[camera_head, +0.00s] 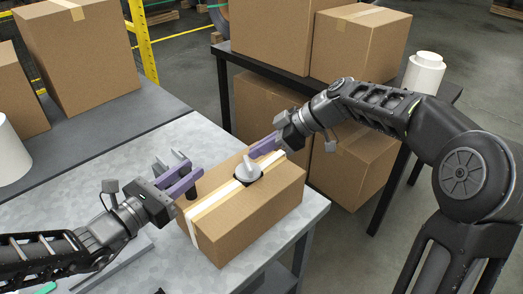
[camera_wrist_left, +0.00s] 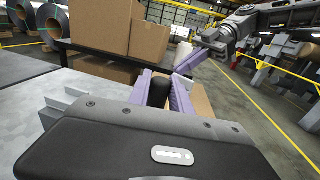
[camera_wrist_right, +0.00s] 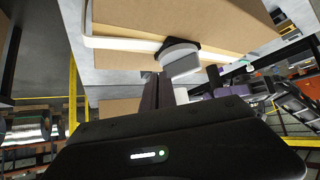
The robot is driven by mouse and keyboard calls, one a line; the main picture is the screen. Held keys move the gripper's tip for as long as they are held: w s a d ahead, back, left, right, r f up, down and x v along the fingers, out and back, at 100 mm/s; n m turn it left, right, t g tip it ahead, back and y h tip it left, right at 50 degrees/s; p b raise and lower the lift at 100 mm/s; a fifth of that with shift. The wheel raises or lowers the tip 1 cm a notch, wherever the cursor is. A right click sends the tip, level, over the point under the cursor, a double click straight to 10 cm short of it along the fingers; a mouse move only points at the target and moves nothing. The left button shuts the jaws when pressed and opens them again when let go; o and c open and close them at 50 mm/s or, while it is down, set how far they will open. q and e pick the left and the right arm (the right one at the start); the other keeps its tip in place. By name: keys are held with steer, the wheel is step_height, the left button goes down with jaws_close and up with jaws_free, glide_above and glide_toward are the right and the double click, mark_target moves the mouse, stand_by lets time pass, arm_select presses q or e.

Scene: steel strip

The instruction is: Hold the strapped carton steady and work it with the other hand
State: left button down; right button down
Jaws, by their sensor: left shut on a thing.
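The brown strapped carton (camera_head: 262,212) lies on the grey metal table, with a pale strap (camera_head: 212,207) around it. A grey round knob (camera_head: 248,172) with a raised grip sits on a dark base on its top; it also shows in the right wrist view (camera_wrist_right: 181,58). My left gripper (camera_head: 188,182) is at the carton's left end, shut on a black upright post (camera_wrist_left: 161,92) between its purple fingers. My right gripper (camera_head: 265,147) is by the carton's far edge, behind the knob. In the right wrist view its fingers (camera_wrist_right: 158,80) look together, close to the knob; contact is unclear.
Grey brackets (camera_head: 172,162) stand on the table left of the carton. Large cartons (camera_head: 78,50) stand on a dark bench at the left. A dark table behind bears more cartons (camera_head: 360,45) and a white roll (camera_head: 424,73). Bare tabletop (camera_head: 130,165) shows left of the carton.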

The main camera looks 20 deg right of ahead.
steer(key=shift+w+a, duration=0.45)
steer(key=shift+w, duration=0.1)
steer(key=shift+w+a, duration=0.1)
arm_select(q)
steer(key=shift+f, duration=0.1)
stand_by(1.4)
arm_select(e)
steer(key=shift+s+a, duration=0.25)
steer(key=shift+s, duration=0.6)
arm_select(q)
steer(key=shift+w, duration=0.1)
arm_select(e)
steer(key=shift+d, duration=0.1)
steer(key=shift+w+d, duration=0.2)
steer(key=shift+d, duration=0.05)
steer(key=d, duration=0.1)
steer(key=w+d, duration=0.1)
steer(key=d, duration=0.1)
steer(key=shift+w+d+r, duration=0.2)
steer(key=shift+w+d, duration=0.1)
steer(key=shift+w, duration=0.05)
steer(key=w+d+r, duration=0.3)
steer(key=d+r, duration=0.3)
steer(key=shift+r, duration=0.15)
